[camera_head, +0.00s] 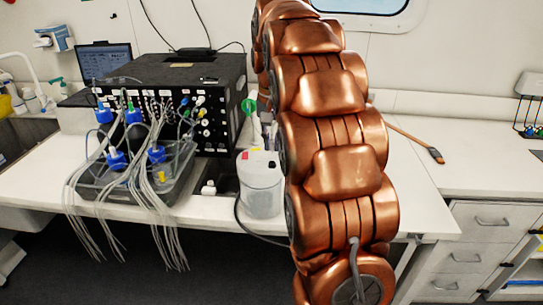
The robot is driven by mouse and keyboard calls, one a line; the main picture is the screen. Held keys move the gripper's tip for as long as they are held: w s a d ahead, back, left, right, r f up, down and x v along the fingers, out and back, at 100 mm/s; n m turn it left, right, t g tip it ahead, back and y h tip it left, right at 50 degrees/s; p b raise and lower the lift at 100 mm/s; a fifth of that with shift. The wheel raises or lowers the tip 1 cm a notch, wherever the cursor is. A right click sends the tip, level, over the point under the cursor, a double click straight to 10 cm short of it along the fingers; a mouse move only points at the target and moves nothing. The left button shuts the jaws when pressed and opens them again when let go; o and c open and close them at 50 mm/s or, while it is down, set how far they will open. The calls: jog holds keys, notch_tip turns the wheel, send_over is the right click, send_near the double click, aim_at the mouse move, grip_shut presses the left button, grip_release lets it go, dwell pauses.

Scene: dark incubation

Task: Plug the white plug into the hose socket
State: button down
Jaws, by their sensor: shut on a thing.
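My copper arm rises through the middle of the head view and hides what is behind it; my gripper cannot be made out. I cannot pick out the white plug with certainty. A black box (160,72) stands on the bench left of my arm. Its front carries several small coloured connectors, with white and yellow ones (202,112) near its right side. Which of these is the hose socket is too small to tell. A green round piece (249,105) and a pale upright part show beside my arm, above a white translucent canister (261,186).
A grey tray (130,195) holds several blue-capped bottles, with many thin tubes hanging over the bench edge. A laptop (104,62) stands behind it at left. A brown-handled tool (412,142) lies right of my arm; the right counter (490,180) is mostly clear, with drawers below.

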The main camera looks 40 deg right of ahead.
jog(key=shift+r+p, duration=0.35)
jog(key=shift+r, duration=0.65)
